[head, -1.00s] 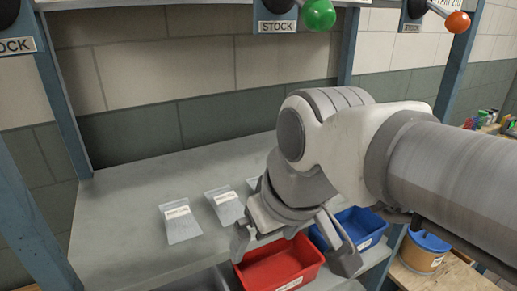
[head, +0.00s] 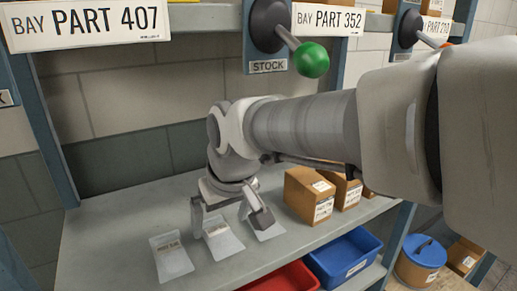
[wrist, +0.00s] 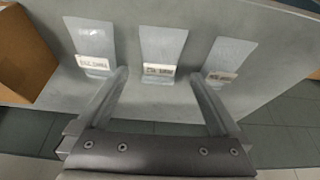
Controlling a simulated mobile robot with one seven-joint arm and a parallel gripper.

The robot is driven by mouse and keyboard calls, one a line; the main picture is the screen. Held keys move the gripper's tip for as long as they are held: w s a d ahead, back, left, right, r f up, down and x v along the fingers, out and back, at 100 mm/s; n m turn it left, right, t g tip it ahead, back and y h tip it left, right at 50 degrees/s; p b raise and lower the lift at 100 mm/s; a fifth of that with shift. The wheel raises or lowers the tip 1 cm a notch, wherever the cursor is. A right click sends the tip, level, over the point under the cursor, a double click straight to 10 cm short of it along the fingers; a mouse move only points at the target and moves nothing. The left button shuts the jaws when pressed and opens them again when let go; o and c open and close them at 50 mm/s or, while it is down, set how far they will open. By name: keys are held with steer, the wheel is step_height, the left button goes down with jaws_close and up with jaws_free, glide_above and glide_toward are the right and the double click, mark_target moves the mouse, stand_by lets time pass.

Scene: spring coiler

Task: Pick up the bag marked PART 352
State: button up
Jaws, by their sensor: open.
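Three flat, clear bags with white labels lie in a row on the grey shelf (head: 110,235). In the head view they are the left bag (head: 171,262), the middle bag (head: 224,245) and the right bag (head: 268,232). In the wrist view they show as the bag at left (wrist: 90,38), the centre bag (wrist: 163,42) and the bag at right (wrist: 230,54). The labels are upside down there and too small to read surely. My gripper (head: 231,213) is open and empty above the bags. In the wrist view its fingers (wrist: 160,80) straddle the centre bag's labelled end.
A sign BAY PART 352 (head: 327,20) hangs above, with a green-knobbed lever (head: 311,59) below it. Cardboard boxes (head: 309,194) stand right of the bags; one is at the wrist view's left (wrist: 22,55). Red (head: 285,278) and blue bins (head: 343,257) sit lower in front.

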mark_target(219, 231)
steer(key=x, duration=0.5)
steer(key=shift+c, duration=0.2)
steer(key=c, duration=1.4)
steer(key=shift+r, duration=0.1)
